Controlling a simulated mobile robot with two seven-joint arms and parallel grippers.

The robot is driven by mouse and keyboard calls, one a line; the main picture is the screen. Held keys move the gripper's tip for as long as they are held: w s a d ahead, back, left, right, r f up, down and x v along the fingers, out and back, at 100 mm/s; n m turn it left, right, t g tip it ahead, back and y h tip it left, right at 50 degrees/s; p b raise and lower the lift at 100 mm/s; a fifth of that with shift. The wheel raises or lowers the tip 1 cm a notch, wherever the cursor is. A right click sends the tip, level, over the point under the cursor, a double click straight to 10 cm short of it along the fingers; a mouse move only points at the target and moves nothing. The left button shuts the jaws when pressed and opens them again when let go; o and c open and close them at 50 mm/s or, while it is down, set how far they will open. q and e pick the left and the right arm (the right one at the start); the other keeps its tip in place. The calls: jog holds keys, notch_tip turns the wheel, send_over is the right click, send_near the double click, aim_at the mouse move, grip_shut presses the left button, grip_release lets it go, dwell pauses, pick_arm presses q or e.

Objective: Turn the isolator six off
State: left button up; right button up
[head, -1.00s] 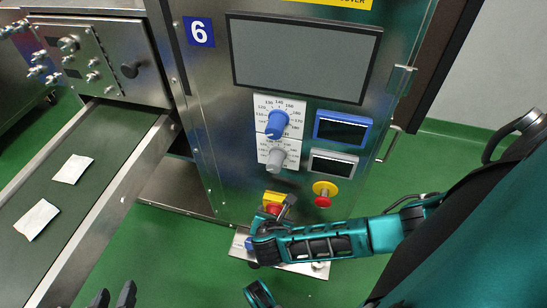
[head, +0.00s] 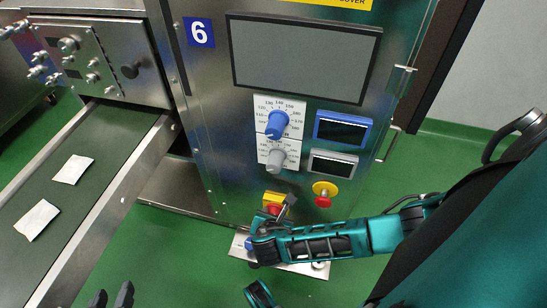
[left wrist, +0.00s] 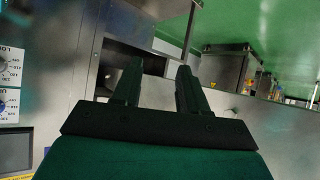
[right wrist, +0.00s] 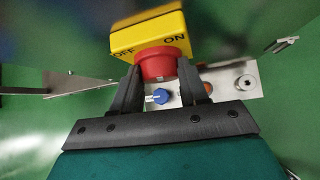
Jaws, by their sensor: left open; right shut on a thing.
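The isolator is a yellow box (head: 272,197) with a red knob (head: 272,208), low on the steel machine marked with a blue number 6 sign (head: 199,32). In the right wrist view the yellow box (right wrist: 150,36) carries the words OFF and ON, and the red knob (right wrist: 157,65) sits between my right fingertips. My right gripper (head: 279,209) is shut on the knob and partly covers it in the head view. I cannot tell the knob's exact setting. My left gripper (head: 111,297) is open and empty at the bottom left, away from the isolator.
Beside the isolator is a yellow and red push button (head: 324,194). Above are a blue dial (head: 277,124), a grey dial (head: 276,160) and a dark screen (head: 304,57). A low plate (head: 300,268) carries a small blue knob. A conveyor (head: 85,190) holds two teabags at left.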

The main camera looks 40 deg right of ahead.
pick_arm(q)
jog(key=shift+r, duration=0.25)
jog(key=shift+d+f, duration=0.15)
pick_arm(e)
jog(key=shift+w+a+f+n+g+h, duration=0.1)
jog(key=shift+w+a+n+g+h, duration=0.05)
jog(key=shift+n+g+h, duration=0.8)
jog(key=shift+w+a+f+n+g+h, duration=0.1)
jog(key=shift+n+g+h, duration=0.55)
jog(key=shift+g+h, duration=0.45)
jog(key=shift+w+a+f+n+g+h, duration=0.1)
jog(key=shift+w+a+n+g+h, duration=0.05)
jog(key=shift+n+g+h, duration=0.8)
jog(key=o, duration=1.1)
jog(key=shift+r, duration=0.1)
jog(key=shift+c, duration=0.2)
